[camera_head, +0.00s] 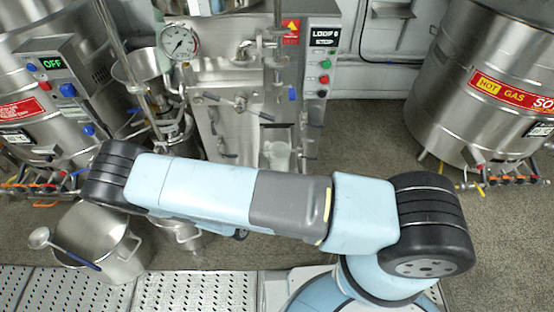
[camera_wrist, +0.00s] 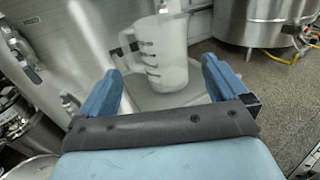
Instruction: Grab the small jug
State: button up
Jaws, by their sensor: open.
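The small jug (camera_wrist: 163,55) is a translucent whitish measuring jug with dark markings and a handle at its left. In the wrist view it stands upright on a round pale surface (camera_wrist: 190,92), ahead of my gripper (camera_wrist: 160,80). My gripper is open, its two blue fingers pointing toward the jug, one to each side in the picture. The jug seems to lie beyond the fingertips; I cannot tell the exact gap. In the head view the jug (camera_head: 277,155) shows in front of the steel machine, partly behind my arm. My gripper is not visible there.
The steel machine (camera_head: 225,120) with gauge, pipes and a control box (camera_head: 322,60) stands directly behind the jug. A large steel pot (camera_head: 95,240) with a ladle is at lower left. Big tanks stand at left and right (camera_head: 480,80). Floor shows clear at right.

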aim_at(283, 148)
jog(key=x, duration=1.2)
jog(key=shift+w+d+f, duration=0.1)
jog(key=shift+w+d, duration=0.1)
jog(key=shift+d, duration=0.1)
jog(key=shift+c, duration=0.2)
jog(key=c, duration=0.8)
jog(key=shift+c, duration=0.2)
